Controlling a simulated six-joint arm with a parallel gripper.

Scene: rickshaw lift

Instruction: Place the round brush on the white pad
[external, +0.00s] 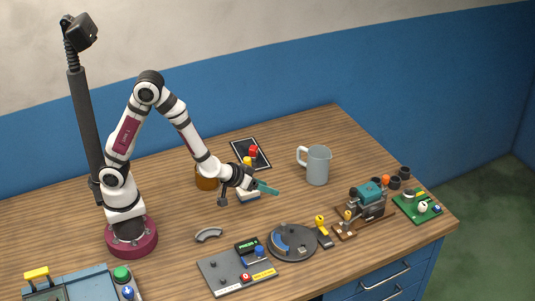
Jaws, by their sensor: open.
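My gripper (257,184) is over the middle of the table, its end pointing to the right. It is open. A slim teal piece (268,188) shows at its tip; I cannot tell whether it is a finger or a separate thing. A small whitish pad-like block (249,196) lies just below the gripper and is partly hidden by it. I cannot make out the round brush for certain. A small yellow-topped piece (320,220) stands right of the round grey dial, but it is too small to identify.
A grey mug (317,165) stands right of my gripper. A brown pot (206,177) is behind the forearm. A black tray (252,153) with red and yellow pieces lies behind.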

